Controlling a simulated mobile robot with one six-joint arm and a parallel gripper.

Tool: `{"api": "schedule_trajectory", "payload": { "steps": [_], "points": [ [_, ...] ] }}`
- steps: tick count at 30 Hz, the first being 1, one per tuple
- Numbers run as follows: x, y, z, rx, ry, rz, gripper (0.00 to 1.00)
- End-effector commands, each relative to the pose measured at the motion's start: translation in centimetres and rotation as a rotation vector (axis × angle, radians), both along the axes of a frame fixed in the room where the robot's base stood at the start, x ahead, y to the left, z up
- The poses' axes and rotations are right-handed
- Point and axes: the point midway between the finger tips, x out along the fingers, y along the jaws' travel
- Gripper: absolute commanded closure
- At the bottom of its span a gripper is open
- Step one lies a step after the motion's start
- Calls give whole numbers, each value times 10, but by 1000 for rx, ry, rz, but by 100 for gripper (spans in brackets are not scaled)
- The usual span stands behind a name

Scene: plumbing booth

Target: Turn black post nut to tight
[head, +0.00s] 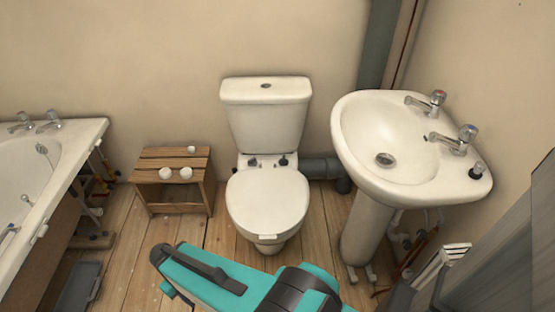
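Two small dark fittings sit on the white ledge at the back of the toilet, behind the closed lid (267,203). The right one (284,160) looks black and stands up a little. The left one (252,162) looks dark grey. Another small black-topped piece (477,171) sits on the right rim of the basin. I cannot tell from this view which of these is the black post nut, or how tight any is. My teal and black arm crosses the bottom of the head view, in front of the toilet. My gripper's fingers are not visible.
The toilet cistern (266,92) stands against the back wall. A wooden stool (174,155) with several white round pieces is to its left. A bath (40,190) is at far left. A pedestal basin (365,120) with two taps is right. Bare floorboards lie between stool and toilet.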

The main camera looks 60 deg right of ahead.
Motion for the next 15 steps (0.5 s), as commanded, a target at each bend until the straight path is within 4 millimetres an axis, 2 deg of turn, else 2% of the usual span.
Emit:
{"api": "schedule_trajectory", "payload": {
  "steps": [1,9,15],
  "points": [
    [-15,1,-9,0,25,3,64],
    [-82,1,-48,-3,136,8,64],
    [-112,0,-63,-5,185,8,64]
  ]
}}
